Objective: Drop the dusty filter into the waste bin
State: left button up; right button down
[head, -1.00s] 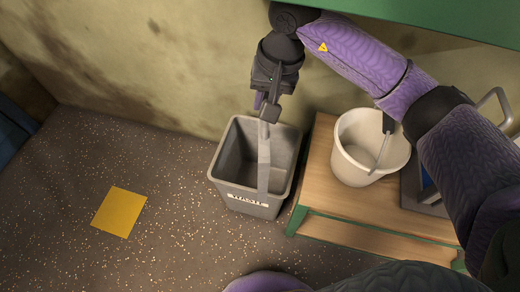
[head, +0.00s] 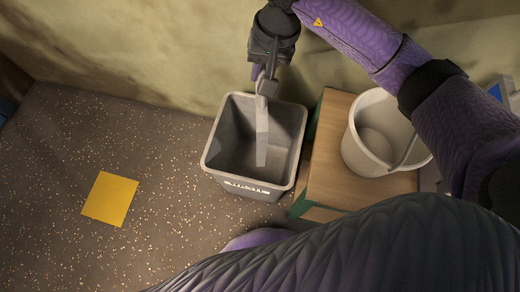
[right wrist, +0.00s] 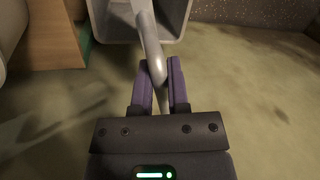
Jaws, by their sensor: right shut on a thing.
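The grey waste bin (head: 228,178) stands on the floor at the middle of the head view, its open top facing up; its near wall has a white label. My right gripper (head: 263,76) is above the bin's far rim, shut on a long grey piece that I take for the dusty filter (head: 262,135). This piece hangs down over the bin's opening. In the right wrist view the purple fingers (right wrist: 161,75) pinch its narrow grey part (right wrist: 151,45), and the bin (right wrist: 174,12) lies beyond. My left gripper is not in view.
A wooden-topped stand (head: 335,150) with green sides is close to the bin's right, with a white bucket (head: 360,158) on it. A stained wall (head: 150,55) runs behind. A yellow square (head: 110,198) marks the open speckled floor at left.

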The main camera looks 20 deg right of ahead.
notch_tip(320, 180, down, 5)
jog(key=shift+r+b, duration=0.2)
jog(key=shift+b, duration=0.95)
jog(key=shift+f, duration=0.15)
jog(key=c, duration=0.5)
grip_release()
jog(key=shift+c, duration=0.2)
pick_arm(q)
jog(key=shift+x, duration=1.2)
pick_arm(e)
jog(key=shift+r, duration=0.4)
pick_arm(q)
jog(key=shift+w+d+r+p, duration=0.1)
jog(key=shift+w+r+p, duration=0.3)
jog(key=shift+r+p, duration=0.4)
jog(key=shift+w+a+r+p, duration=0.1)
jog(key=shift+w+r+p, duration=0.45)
jog(key=shift+p, duration=0.45)
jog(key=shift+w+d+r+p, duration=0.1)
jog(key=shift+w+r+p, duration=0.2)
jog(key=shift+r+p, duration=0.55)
pick_arm(e)
notch_tip(320, 180, up, 9)
jog(key=d, duration=0.2)
jog(key=shift+s, duration=0.3)
